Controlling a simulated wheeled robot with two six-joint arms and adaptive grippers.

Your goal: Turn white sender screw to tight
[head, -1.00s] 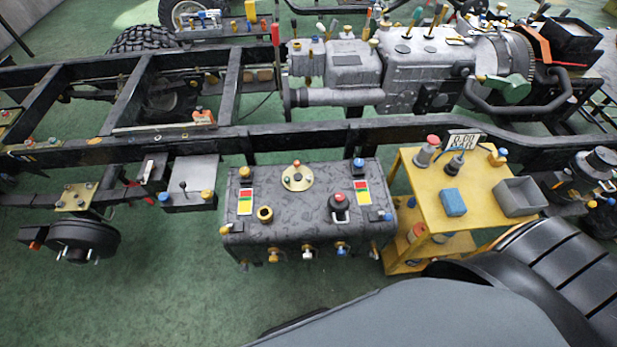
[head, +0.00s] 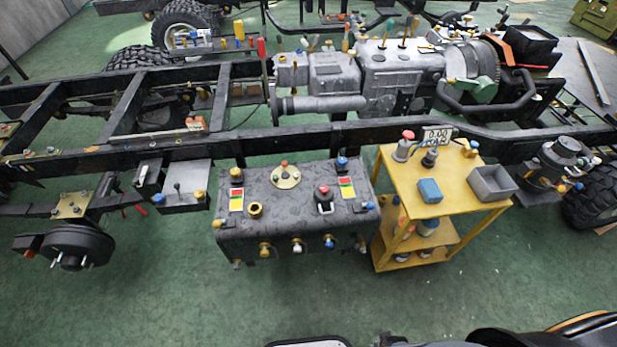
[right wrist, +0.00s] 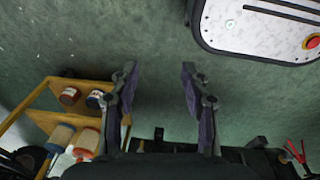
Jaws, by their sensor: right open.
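A dark tank (head: 300,215) hangs at the near side of the chassis frame in the head view. A white-tipped knob (head: 297,245) sits on the tank's front face, between a brass one (head: 265,249) and a blue one (head: 328,241). Which part is the white sender screw, and how tight it is, I cannot tell. My right gripper (right wrist: 158,82) is open and empty over green floor in the right wrist view. My left gripper is not in view.
A yellow trolley (head: 468,189) stands right of the tank, with a blue block (head: 430,190), a grey bin (head: 492,183) and a small display (head: 438,135). The black frame rail (head: 80,160) runs behind the tank. Green floor (head: 200,300) in front is clear.

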